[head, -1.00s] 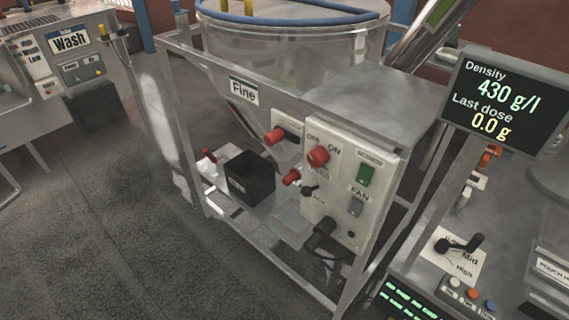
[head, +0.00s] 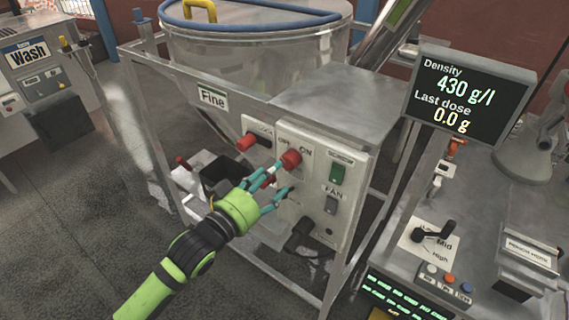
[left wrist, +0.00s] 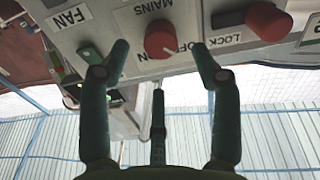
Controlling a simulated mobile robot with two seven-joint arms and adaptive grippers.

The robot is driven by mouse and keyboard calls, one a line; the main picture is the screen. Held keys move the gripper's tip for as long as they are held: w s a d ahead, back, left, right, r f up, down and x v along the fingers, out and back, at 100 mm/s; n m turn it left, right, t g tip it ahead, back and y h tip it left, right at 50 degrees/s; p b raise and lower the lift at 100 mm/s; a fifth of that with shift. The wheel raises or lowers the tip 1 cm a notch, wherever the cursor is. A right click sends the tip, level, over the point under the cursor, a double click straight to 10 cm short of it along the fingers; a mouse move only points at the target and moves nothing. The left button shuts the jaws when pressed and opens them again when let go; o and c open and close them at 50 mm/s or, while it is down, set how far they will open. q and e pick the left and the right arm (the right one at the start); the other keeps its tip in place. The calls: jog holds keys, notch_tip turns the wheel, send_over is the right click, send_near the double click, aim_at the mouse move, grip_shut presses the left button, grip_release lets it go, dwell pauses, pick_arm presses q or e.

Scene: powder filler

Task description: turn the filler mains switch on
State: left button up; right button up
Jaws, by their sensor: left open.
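The filler mains switch is a red round knob (head: 291,159) on the pale control panel, with OFF and ON printed above it. In the left wrist view the panel is upside down, and the knob (left wrist: 159,40) sits under the MAINS label. A pale mark shows on it; I cannot tell its setting. My left gripper (head: 279,181) is open and empty, its fingers pointing at the panel just below and in front of the knob. In the left wrist view the gripper (left wrist: 162,52) has its two outer fingers on either side of the knob; contact is unclear. My right gripper is not in view.
A red LOCK knob (left wrist: 268,20) is beside the mains knob. A green switch (head: 338,174), a FAN switch (head: 331,204) and a black plug (head: 300,233) are on the same panel. A black bin (head: 218,172) stands behind my gripper. The display (head: 470,92) is at right.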

aim_at(286, 164)
pick_arm(q)
jog(key=shift+p+x, duration=0.3)
jog(key=shift+x, duration=2.5)
jog(key=c, duration=1.2)
